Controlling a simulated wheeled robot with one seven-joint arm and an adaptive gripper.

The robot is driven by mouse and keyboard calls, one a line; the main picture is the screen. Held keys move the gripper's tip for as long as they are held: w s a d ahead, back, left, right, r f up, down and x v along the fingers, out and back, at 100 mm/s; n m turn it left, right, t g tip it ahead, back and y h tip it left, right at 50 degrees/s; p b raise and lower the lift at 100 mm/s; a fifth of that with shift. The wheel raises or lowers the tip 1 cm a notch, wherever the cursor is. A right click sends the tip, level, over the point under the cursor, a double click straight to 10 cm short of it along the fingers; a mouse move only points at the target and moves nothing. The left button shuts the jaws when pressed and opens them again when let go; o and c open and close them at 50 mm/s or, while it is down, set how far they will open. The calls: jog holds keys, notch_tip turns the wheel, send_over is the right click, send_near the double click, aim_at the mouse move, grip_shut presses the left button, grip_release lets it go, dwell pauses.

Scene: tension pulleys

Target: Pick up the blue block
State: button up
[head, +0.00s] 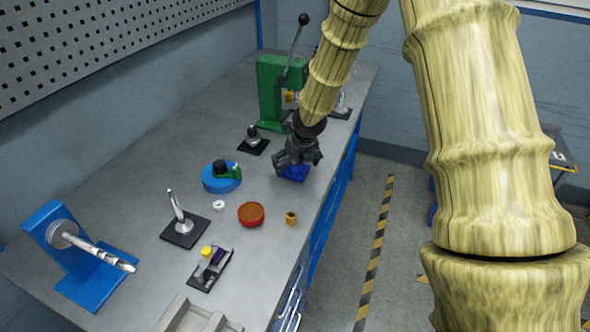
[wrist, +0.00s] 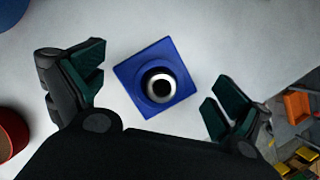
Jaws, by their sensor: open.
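The blue block (wrist: 137,72) lies on the workbench, seen from above in the wrist view. It is square, with a round hole or ring of metal at its centre, and sits turned at an angle. My gripper (wrist: 158,95) is open, with one finger to the left of the block and one to the right, both apart from it. In the head view, the blue block (head: 294,174) shows partly below my gripper (head: 297,163), near the bench's right edge. The gripper hides part of the block there.
A green press (head: 270,92) stands behind my gripper. A blue round base (head: 217,184) with a green part, a red round dish (head: 251,221) and a small brass piece (head: 291,218) are nearby. The grey bench (head: 140,165) ends just right of the block.

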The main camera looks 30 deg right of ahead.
jog(key=shift+w+f, duration=0.1)
jog(key=shift+f, duration=0.2)
